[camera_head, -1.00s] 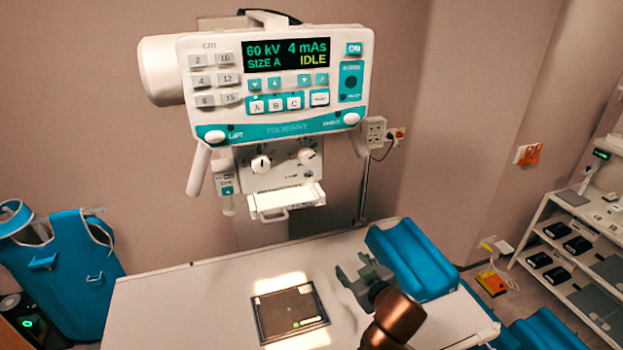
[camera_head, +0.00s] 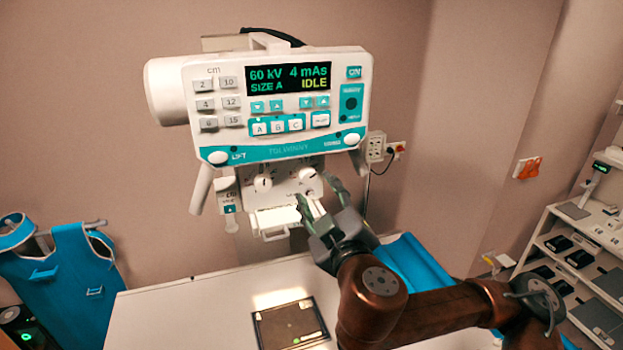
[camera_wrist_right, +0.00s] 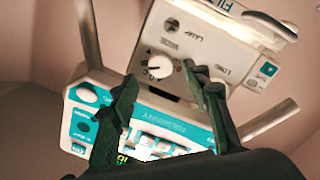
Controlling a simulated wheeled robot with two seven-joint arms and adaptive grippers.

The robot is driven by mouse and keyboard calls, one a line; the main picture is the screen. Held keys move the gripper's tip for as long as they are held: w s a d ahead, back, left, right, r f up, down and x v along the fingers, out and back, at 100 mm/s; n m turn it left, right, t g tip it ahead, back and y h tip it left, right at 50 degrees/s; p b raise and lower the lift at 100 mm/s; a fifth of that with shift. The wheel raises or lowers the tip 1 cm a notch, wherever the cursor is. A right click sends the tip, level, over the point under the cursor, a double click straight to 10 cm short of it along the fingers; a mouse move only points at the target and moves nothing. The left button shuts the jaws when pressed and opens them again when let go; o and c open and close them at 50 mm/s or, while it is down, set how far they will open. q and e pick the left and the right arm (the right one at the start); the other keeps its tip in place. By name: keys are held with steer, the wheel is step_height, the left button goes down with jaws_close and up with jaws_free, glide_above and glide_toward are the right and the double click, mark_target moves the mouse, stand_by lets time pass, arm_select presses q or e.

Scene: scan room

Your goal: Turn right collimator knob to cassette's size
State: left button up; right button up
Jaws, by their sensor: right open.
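The right collimator knob (camera_head: 307,173) is a white round knob on the collimator panel under the control console. It also shows in the right wrist view (camera_wrist_right: 160,67), where the panel appears upside down. The left knob (camera_head: 263,182) sits beside it. My right gripper (camera_head: 318,198) is open and empty in front of the panel, just below the right knob. In the right wrist view its fingers (camera_wrist_right: 160,80) stand either side of the knob, with no visible contact. The cassette (camera_head: 288,326) lies on the table, partly lit by the light field. My left gripper is not in view.
The console (camera_head: 275,100) hangs above the panel; its display reads 60 kV, 4 mAs, SIZE A, IDLE. A handle (camera_head: 275,232) juts below the panel. The left table area is clear.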

mark_target(310, 179)
steer(key=shift+p+x, duration=0.6)
steer(key=shift+x, duration=1.8)
steer(key=c, duration=1.2)
